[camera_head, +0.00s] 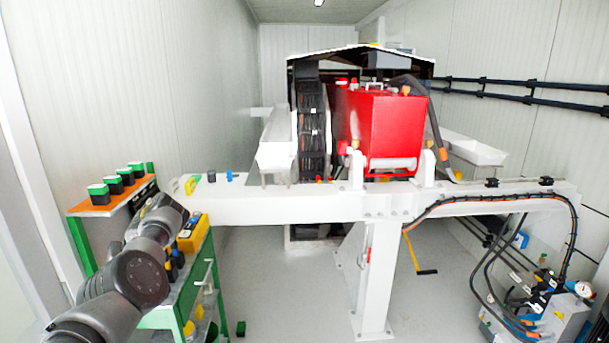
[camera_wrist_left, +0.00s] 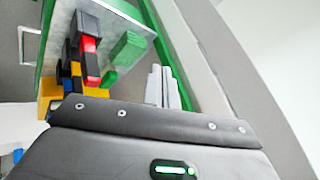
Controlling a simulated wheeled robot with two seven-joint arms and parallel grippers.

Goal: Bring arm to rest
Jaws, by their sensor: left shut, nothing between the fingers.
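My left arm comes in from the lower left in the head view and reaches up over the green workbench. My left gripper (camera_head: 165,205) is at its far end, above the bench top and just left of a yellow box. It is shut with nothing in it, and its fingertips are hard to make out. My right arm and gripper are not in view.
A green workbench (camera_head: 207,268) stands at left with a yellow box (camera_head: 193,233) on it. Several green-topped black blocks (camera_head: 115,185) sit on an orange shelf. A white beam (camera_head: 290,207) crosses ahead, before a red pump (camera_head: 385,130). Hydraulic equipment (camera_head: 545,310) stands at lower right.

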